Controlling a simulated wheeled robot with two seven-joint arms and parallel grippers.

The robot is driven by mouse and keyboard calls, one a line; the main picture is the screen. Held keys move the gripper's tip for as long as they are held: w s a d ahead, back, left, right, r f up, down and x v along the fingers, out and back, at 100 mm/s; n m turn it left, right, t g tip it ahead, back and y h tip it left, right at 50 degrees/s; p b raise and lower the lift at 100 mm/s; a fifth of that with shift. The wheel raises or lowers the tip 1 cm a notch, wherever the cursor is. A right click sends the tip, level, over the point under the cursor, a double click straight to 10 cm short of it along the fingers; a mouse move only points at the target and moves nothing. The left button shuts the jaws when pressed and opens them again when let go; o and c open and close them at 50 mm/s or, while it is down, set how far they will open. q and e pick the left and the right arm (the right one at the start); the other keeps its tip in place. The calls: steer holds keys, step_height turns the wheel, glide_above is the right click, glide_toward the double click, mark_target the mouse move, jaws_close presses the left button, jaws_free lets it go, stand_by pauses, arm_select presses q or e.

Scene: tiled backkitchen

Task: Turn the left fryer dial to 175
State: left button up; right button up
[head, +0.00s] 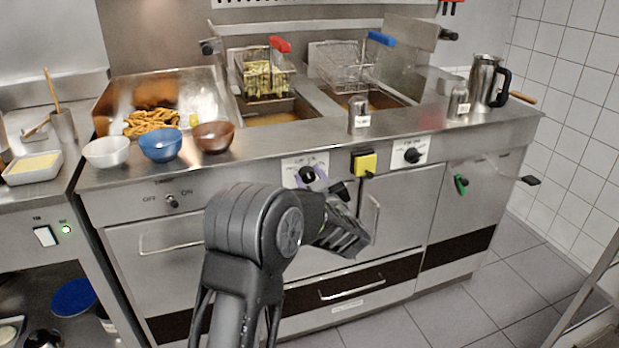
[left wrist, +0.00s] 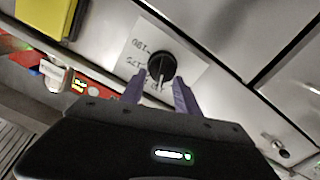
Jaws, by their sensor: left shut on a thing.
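The left fryer dial (head: 307,174) is a round black knob on a white plate on the fryer's front panel. My left gripper (head: 320,180) is at the dial. Its two purple fingers (left wrist: 158,84) straddle the knob's lower part and are shut on it. The fingers hide part of the plate. My right gripper is not in view.
A yellow block (head: 365,163) on a black mount sits right of the dial. The right dial (head: 412,156) is farther right. Bowls, including a blue bowl (head: 161,145), and a shaker (head: 359,114) stand on the ledge above. A drawer handle (head: 351,287) sticks out below.

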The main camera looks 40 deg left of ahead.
arm_select(q)
jaws_close()
steer(key=shift+r+m+p, duration=0.2)
steer(key=shift+m+p, duration=0.4)
steer(key=shift+p, duration=0.4)
steer(key=m+p, duration=0.5)
steer(key=p, duration=0.1)
steer(key=shift+w+d+m, duration=0.3)
steer(key=shift+w+m, duration=0.1)
steer(key=m+p, duration=0.1)
steer(key=m, duration=0.1)
steer(key=m+p, duration=0.2)
steer(key=shift+w+d+f, duration=0.15)
steer(key=shift+w, duration=0.05)
steer(key=m+p, duration=0.2)
steer(key=shift+w+d+f+m, duration=0.1)
steer(key=shift+w+f+m, duration=0.05)
steer(key=shift+m, duration=0.25)
steer(key=shift+f+m+p, duration=0.25)
steer(key=shift+m+p, duration=0.1)
steer(key=shift+m, duration=0.65)
